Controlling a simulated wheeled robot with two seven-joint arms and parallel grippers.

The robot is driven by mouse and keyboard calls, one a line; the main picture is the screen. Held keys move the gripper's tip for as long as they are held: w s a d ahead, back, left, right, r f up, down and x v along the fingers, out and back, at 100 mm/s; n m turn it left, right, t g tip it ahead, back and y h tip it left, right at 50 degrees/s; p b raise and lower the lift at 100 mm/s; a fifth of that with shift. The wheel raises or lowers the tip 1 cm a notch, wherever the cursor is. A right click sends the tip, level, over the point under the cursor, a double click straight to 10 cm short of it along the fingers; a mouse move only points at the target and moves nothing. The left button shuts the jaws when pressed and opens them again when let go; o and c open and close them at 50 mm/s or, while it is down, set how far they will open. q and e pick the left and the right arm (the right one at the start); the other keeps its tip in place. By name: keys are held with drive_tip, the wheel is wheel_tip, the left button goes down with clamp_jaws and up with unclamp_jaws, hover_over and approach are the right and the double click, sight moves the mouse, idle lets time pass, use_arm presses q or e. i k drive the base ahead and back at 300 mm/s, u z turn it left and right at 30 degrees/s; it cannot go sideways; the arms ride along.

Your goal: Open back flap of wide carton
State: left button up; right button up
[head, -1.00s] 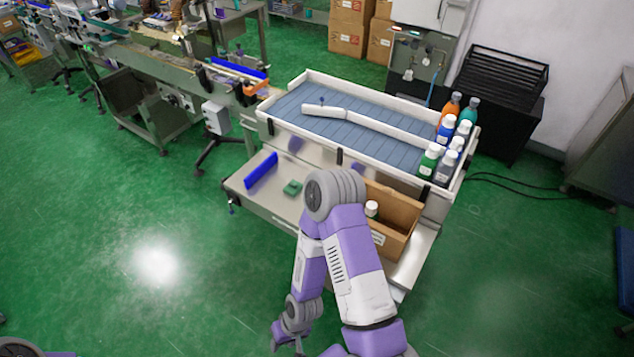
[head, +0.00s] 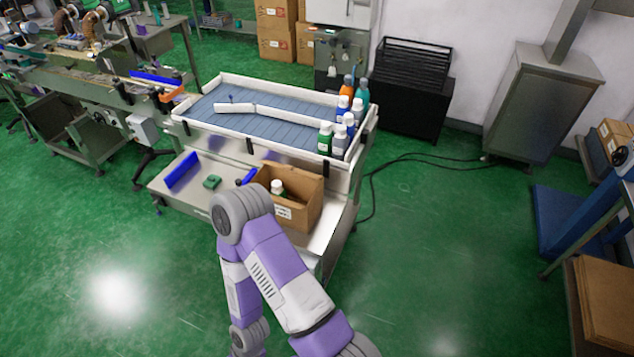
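An open brown carton (head: 309,201) with a white label stands at the right end of the lower steel shelf. A white-capped bottle (head: 277,187) stands inside it. Another brown cardboard piece (head: 608,300) shows at the lower right edge, cut off by the frame; I cannot tell which of these is the wide carton, and no back flap is clearly visible. My purple and white arm, seemingly the right one, comes up from the bottom and bends down in front of the shelf. My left gripper is not in view.
A slatted blue conveyor bed (head: 215,107) with several bottles at its right end stands behind the shelf. Open green floor (head: 440,235) lies to the right, before a blue stand (head: 560,225).

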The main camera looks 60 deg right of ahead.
sight(289, 168)
drive_tip(key=k, duration=0.35)
drive_tip(key=z, duration=0.9)
